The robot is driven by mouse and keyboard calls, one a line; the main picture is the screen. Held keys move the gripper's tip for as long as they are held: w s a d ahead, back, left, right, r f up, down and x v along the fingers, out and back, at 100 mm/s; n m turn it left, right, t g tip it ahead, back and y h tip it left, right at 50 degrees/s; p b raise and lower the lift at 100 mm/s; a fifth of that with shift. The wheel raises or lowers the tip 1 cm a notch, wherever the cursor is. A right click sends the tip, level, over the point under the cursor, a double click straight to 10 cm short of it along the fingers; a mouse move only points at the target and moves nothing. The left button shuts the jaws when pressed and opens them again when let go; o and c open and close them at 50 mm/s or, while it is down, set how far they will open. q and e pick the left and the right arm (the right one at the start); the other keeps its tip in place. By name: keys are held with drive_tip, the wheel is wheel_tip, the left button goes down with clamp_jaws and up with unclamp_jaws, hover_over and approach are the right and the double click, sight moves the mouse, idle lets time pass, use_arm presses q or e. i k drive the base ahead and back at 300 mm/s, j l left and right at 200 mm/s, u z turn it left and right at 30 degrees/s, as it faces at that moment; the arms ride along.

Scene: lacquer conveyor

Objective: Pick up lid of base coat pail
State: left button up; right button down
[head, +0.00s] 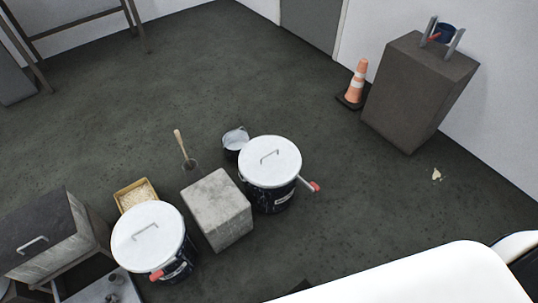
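Two dark pails stand on the floor, each covered by a white lid with a grey bar handle. One pail (272,199) is near the middle, with its lid (286,171) on top and a red-ended handle sticking out at its right. The other pail (183,264) is at the lower left, with its lid (166,240) on top and a red grip at its front. Both have small pale labels too small to read, so I cannot tell which is the base coat pail. Neither of my grippers shows.
A concrete block (218,206) stands between the pails. Behind are a small grey bucket (236,139), a wooden-handled tool (180,146) and a yellow box (136,195). A traffic cone (357,82) stands by a plinth (411,93). Much floor is clear.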

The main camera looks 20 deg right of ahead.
sight(270, 160)
drive_tip(key=i+l+z, duration=0.1)
drive_tip(key=i+z, duration=0.8)
drive_tip(key=z, duration=0.15)
